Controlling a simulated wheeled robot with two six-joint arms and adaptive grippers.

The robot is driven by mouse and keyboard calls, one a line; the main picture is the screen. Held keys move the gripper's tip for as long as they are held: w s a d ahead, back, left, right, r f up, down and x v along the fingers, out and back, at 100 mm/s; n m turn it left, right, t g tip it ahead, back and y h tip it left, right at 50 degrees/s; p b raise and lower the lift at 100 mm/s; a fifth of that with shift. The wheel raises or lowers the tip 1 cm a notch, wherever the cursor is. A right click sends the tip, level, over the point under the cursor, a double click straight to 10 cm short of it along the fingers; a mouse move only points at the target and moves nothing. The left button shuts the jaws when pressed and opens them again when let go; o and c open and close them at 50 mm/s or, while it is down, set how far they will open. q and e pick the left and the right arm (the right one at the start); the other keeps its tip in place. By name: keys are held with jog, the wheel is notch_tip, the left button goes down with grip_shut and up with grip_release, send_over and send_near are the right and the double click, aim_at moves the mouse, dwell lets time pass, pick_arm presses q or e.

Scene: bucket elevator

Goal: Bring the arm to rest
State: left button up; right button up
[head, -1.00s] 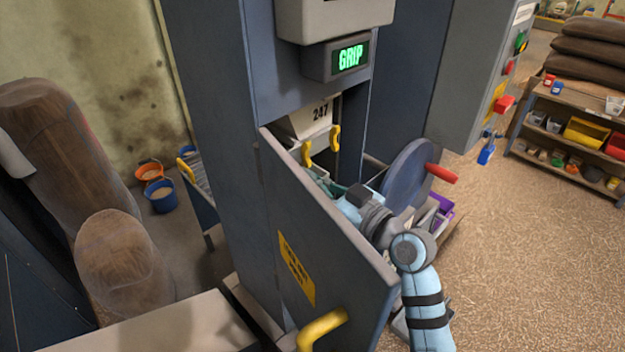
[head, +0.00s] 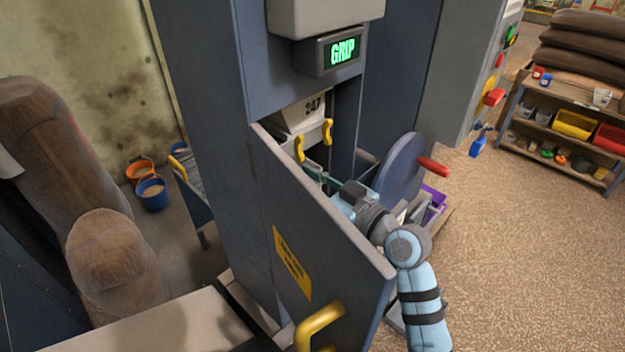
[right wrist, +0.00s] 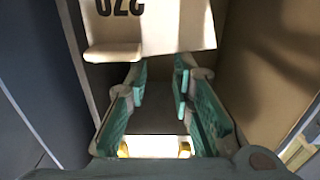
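My right arm, pale blue with dark bands, reaches behind the half-open cabinet door (head: 330,235) into the elevator housing. Its gripper (head: 318,178) is partly hidden by the door's top edge, below a pale bucket (head: 296,118) marked 247 with yellow handles (head: 327,132). In the right wrist view the gripper (right wrist: 160,78) has its green fingers apart, with nothing between them. A pale bucket with an upside-down number (right wrist: 155,25) is just beyond the fingertips. I cannot tell whether they touch. My left gripper is not in view.
A green-lit display (head: 342,50) reads GRIP. A dark disc (head: 398,172) with a red handle stands beside my right arm. The door has a yellow handle (head: 318,325). Sacks stand at left, and a stocked shelf (head: 560,145) at right. The floor at right is open.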

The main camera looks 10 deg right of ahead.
jog(key=v, duration=1.1)
jog(key=w+d+f+m+g+h, duration=0.1)
jog(key=w+d+f+m+h, duration=0.2)
jog(key=d+f, duration=0.55)
jog(key=w+d+f+m+h, duration=0.15)
jog(key=d+f+h, duration=0.4)
jog(key=f, duration=0.65)
jog(key=s+d+f+m+g+h, duration=0.1)
jog(key=s+d+f+g, duration=0.2)
jog(key=f, duration=0.6)
jog(key=s+d+f+m+g+h, duration=0.1)
jog(key=s+d+f+h, duration=0.15)
jog(key=s+f, duration=0.4)
jog(key=s+f+g, duration=0.4)
jog(key=s+f, duration=0.8)
jog(key=f, duration=0.2)
jog(key=s+a+f+g, duration=0.2)
jog(key=s+a+f, duration=0.2)
jog(key=s, duration=0.6)
jog(key=s+a+f+g+y, duration=0.1)
jog(key=s+a+f+g, duration=0.2)
jog(key=s, duration=0.7)
jog(key=shift+s+a+f, duration=0.35)
jog(key=shift+a+f, duration=0.55)
jog(key=shift+a, duration=0.05)
